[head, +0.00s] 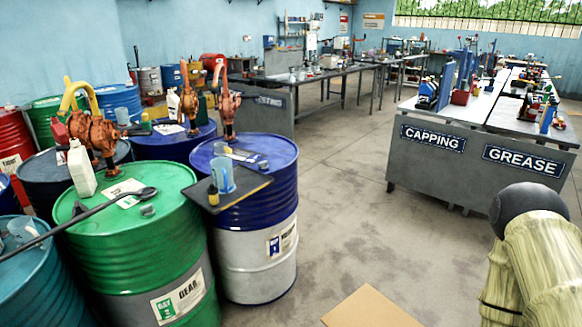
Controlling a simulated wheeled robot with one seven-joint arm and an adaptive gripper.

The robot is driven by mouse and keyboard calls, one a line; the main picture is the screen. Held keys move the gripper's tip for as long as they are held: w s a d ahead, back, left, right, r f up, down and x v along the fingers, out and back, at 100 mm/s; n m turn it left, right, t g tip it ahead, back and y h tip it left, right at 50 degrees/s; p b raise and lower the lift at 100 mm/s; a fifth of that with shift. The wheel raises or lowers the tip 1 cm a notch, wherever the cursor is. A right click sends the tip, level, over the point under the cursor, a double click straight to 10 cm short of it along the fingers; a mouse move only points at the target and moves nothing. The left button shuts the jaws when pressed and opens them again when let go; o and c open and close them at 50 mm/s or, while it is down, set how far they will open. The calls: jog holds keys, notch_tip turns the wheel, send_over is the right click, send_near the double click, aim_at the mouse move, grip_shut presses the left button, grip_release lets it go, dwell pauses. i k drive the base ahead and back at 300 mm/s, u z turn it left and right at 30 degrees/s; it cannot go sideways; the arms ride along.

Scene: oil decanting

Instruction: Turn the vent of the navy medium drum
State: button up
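A navy-blue drum (284,192) with a white lower half and a small white label stands upright left of centre; the label's word is too small to read. An orange hand pump (228,108) rises from its top. Small grey fittings (262,164) show on the lid; I cannot tell which is the vent. Other dark blue drums (145,150) stand behind it, so I cannot be sure which is the medium one. My gripper is not in view; only part of my arm shows at lower right.
A green "GEAR" drum (130,235) stands beside it, with a white bottle (80,168) and dark rod (95,213) on top. A dark board (240,190), blue jug (222,176) and small yellow bottle (213,195) are on the navy drum. Clear floor (340,220) lies right, before the "CAPPING" bench (432,155).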

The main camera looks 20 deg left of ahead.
aim_at(264, 165)
jog(key=u, duration=0.6)
jog(key=i, duration=0.7)
jog(key=u, duration=0.7)
